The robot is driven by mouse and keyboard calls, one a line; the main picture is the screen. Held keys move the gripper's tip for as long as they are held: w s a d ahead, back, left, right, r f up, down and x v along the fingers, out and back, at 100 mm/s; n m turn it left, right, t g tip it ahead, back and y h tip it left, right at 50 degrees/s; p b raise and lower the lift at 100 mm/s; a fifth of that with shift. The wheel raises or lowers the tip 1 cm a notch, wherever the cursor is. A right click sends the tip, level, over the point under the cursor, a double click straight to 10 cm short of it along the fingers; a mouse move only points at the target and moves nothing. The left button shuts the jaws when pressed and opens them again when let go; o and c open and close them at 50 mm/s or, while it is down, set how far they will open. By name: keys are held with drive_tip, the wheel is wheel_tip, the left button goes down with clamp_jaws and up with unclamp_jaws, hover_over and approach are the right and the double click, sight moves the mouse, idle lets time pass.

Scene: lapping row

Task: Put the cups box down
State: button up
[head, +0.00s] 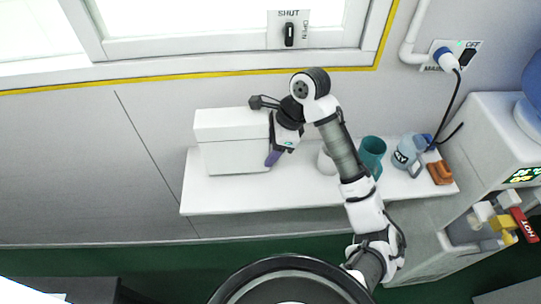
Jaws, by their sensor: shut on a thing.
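The cups box seems to be the white box (236,157) at the left end of the white shelf (225,198). It looks upright and level. Its underside is at or just over the shelf top; I cannot tell whether it touches. My gripper (273,152) is at the box's right side, with a purple finger pointing down along that edge. It is shut on the white box. The other finger and the exact contact are hidden behind the box and my wrist.
Right of the box on the shelf stand a white cup (326,161) partly behind my arm, a teal cup (372,153), a blue-grey jug (408,154) and an orange-brown item (440,173). A water dispenser (497,130) stands at right. The shelf's front strip is bare.

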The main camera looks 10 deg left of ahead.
drive_tip(key=shift+f, duration=1.95)
drive_tip(key=o, duration=1.1)
drive_tip(key=b+v, duration=0.1)
drive_tip(key=v, duration=1.1)
